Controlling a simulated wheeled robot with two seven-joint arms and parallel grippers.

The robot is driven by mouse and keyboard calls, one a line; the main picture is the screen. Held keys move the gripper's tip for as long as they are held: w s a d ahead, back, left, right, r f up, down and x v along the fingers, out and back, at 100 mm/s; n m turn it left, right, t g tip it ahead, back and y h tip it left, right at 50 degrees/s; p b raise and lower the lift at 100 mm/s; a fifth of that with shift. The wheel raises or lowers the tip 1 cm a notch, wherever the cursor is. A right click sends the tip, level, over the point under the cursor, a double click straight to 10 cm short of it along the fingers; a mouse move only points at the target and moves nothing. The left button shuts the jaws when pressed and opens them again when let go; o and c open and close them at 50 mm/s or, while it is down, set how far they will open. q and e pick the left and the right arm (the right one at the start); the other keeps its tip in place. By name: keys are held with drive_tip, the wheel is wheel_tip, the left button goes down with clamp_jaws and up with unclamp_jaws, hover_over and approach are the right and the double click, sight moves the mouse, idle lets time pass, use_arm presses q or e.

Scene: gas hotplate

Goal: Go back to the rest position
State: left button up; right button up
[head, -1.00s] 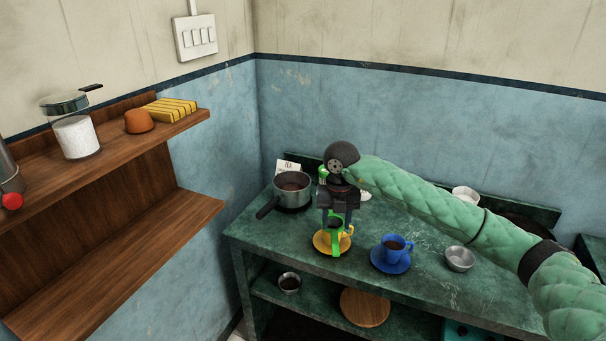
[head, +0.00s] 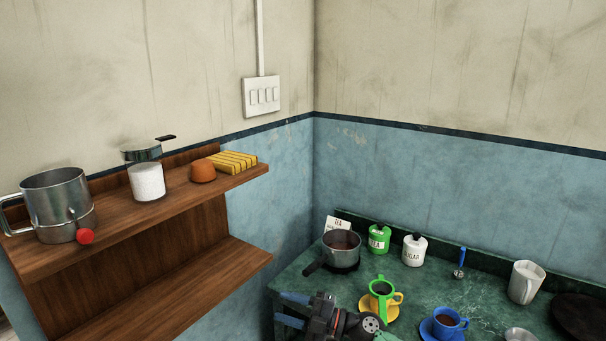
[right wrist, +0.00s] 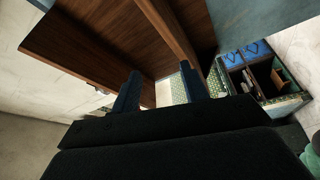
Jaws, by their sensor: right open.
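My right gripper (head: 288,309) is at the bottom of the head view, in front of the counter's near left corner. Its blue fingers point left, stand apart and hold nothing. In the right wrist view the two fingers (right wrist: 158,88) are spread, with the wooden shelf's boards beyond them. A green strainer (head: 381,287) rests on the yellow cup (head: 395,298) on its yellow saucer, clear of the gripper. My left gripper is not in view.
The wooden shelf (head: 150,232) juts out at the left, holding a metal sifter (head: 58,205), a jar and a yellow striped item. The green counter (head: 440,290) carries a saucepan (head: 341,248), tea and sugar canisters, a blue cup (head: 446,322) and a white pitcher (head: 525,282).

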drive_tip(key=d+f+m+t+h, duration=1.3)
drive_tip(key=f+m, duration=0.3)
drive_tip(key=m, duration=0.5)
drive_tip(key=s+d+f+m+g+h, duration=0.25)
drive_tip(key=s+f, duration=0.25)
drive_tip(key=f, duration=0.3)
drive_tip(key=s+d+f+m+g+h, duration=0.25)
drive_tip(key=s+f+g, duration=0.2)
drive_tip(key=f, duration=0.35)
drive_tip(key=s+f+g, duration=0.4)
drive_tip(key=s+f, duration=0.2)
drive_tip(key=s, duration=0.7)
drive_tip(key=s+d+f+m+g, duration=0.1)
drive_tip(key=s+f+g, duration=0.4)
drive_tip(key=s, duration=0.7)
wheel_tip(320, 180, down, 2)
drive_tip(key=shift+s+d+f+g, duration=0.2)
drive_tip(key=shift+s+g, duration=0.1)
drive_tip(key=shift+s, duration=0.1)
